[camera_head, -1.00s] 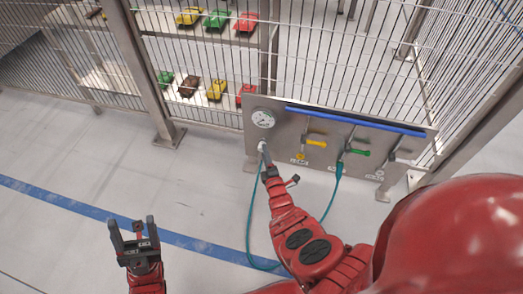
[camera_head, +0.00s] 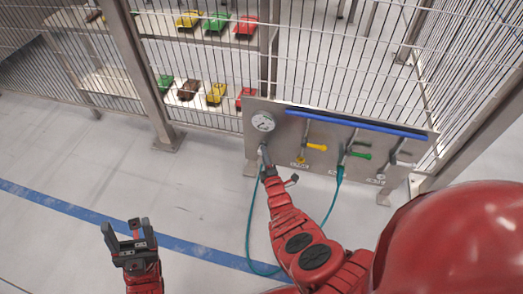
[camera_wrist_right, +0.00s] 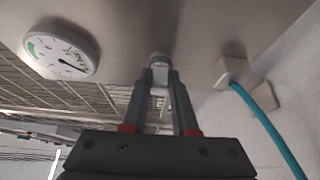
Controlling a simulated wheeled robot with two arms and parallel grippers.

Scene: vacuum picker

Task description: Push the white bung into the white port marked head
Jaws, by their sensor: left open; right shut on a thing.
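My right gripper (camera_head: 265,156) is at the left end of the grey metal panel (camera_head: 275,137), just under the gauge. In the right wrist view its fingers (camera_wrist_right: 160,75) are closed on a small whitish cylinder, the white bung (camera_wrist_right: 159,61). The bung's far end is at or very near the panel face; I cannot tell how deep it sits. The white port behind it is hidden, and no "head" marking can be read. In the head view the fingers mostly cover the bung. My left gripper (camera_head: 128,230) is open and empty over the floor, far from the panel.
The panel carries a gauge (camera_head: 262,122), a blue bar (camera_head: 350,122), and yellow (camera_head: 316,147), green (camera_head: 360,155) and grey (camera_head: 402,163) handles. A teal hose (camera_head: 248,225) loops below, close to my right arm. A mesh fence (camera_head: 205,60) stands behind. The floor at left is clear.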

